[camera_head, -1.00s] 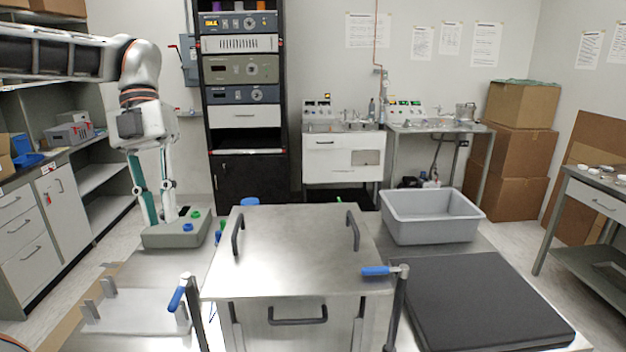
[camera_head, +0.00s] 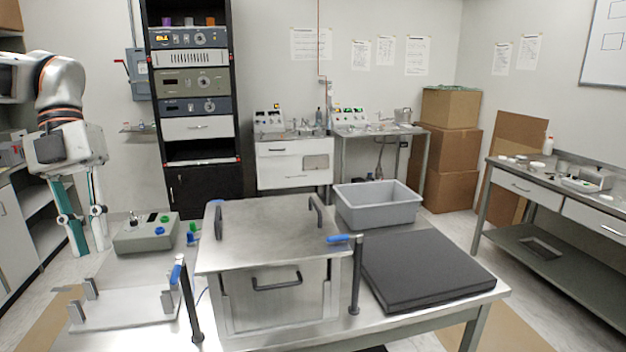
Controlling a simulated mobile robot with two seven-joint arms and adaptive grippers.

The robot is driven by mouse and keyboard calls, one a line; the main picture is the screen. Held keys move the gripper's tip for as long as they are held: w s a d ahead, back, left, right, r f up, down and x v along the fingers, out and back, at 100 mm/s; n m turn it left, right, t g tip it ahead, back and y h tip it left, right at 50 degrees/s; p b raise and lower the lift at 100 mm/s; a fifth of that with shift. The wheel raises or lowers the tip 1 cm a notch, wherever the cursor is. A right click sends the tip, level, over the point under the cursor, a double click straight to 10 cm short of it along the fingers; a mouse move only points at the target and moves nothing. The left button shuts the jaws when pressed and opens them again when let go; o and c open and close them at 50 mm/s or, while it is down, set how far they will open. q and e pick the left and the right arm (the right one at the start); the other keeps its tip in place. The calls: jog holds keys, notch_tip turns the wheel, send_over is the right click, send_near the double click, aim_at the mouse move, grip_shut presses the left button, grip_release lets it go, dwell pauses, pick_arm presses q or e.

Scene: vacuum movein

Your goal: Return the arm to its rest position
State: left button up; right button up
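My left gripper (camera_head: 84,246) hangs at the left of the head view, fingers pointing down. Its two green-and-grey fingers stand apart with a gap between them, and nothing shows between them. It is to the left of the grey button box (camera_head: 147,234), beside it and apart from the steel chamber. My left arm's upper links are cut off at the left edge. My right gripper is not in view.
A steel chamber (camera_head: 262,238) with a handled lid stands mid-table, with blue-tipped clamps at its front. A grey bin (camera_head: 377,207) and a black slab (camera_head: 424,270) lie to its right. A bracketed plate (camera_head: 125,308) lies front left. Open floor shows at right.

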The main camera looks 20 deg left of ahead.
pick_arm(q)
jog(key=s+d+f+t+h, duration=0.1)
jog(key=s+d+f+h, duration=0.1)
jog(key=f+h, duration=0.5)
jog(key=s+d+f+h, duration=0.1)
jog(key=d+f+h, duration=0.1)
jog(key=f+h, duration=0.5)
jog(key=s+d+f+n+t+h, duration=0.1)
jog(key=d+f+n+t+h, duration=0.15)
jog(key=d+f+h, duration=0.6)
jog(key=w+d+f+n+t+y, duration=0.4)
jog(key=w+f+n+t+y, duration=0.7)
jog(key=t+y, duration=0.35)
jog(key=s+a+f+n+g+y, duration=0.2)
jog(key=s+f+n+g+y, duration=0.25)
jog(key=f, duration=0.65)
jog(key=s+a+f+n+g+y, duration=0.1)
jog(key=s+a+f+n+y, duration=0.15)
jog(key=s+f+y, duration=0.6)
jog(key=w+d+f+n+t+h, duration=0.1)
jog(key=d+n, duration=0.5)
jog(key=d, duration=0.7)
jog(key=w+h, duration=0.1)
jog(key=h, duration=0.1)
jog(key=shift+w+f+h, duration=0.15)
jog(key=shift+f+h, duration=0.1)
jog(key=shift+h, duration=0.15)
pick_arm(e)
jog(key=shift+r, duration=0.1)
